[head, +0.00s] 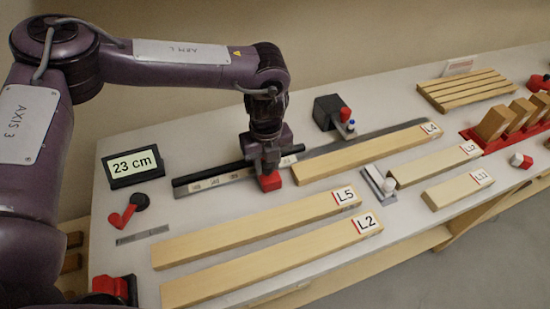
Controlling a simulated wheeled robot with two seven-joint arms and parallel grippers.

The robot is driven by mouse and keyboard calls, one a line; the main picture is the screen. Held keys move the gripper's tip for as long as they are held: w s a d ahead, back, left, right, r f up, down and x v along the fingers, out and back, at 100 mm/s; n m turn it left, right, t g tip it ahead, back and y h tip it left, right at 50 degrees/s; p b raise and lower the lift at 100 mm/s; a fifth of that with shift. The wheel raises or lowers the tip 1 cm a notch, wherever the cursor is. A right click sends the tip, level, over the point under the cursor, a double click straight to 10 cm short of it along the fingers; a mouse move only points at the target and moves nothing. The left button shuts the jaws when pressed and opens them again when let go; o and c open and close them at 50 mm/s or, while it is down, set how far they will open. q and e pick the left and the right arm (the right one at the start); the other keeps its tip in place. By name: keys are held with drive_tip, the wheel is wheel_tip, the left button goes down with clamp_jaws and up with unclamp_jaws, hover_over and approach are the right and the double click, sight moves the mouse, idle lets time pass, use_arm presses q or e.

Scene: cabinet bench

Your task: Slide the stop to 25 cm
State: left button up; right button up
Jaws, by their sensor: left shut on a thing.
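The red stop (271,182) sits on the measuring rail, at the near end of a long wooden board (355,157) labelled L4. My left gripper (265,170) reaches down over the rail and is shut on the stop; its fingers partly hide it. The rail (205,183) has a black bar along its back and a pale marked strip, with marks too small to read. My right gripper is not in view.
Boards L5 (260,222) and L2 (275,258) lie in front of the rail. A dark block with a red knob (328,112) stands behind board L4. A red lever (124,216) lies at left. Shorter boards, a slatted rack (466,88) and a red holder (500,137) are at right.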

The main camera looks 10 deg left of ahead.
use_arm(q)
drive_tip(key=shift+s+a, duration=0.55)
drive_tip(key=shift+a, duration=0.3)
drive_tip(key=o, duration=0.8)
drive_tip(key=shift+p, duration=0.3)
wheel_tip(320, 180, up, 9)
drive_tip(key=p, duration=0.7)
drive_tip(key=shift+d+f, duration=0.1)
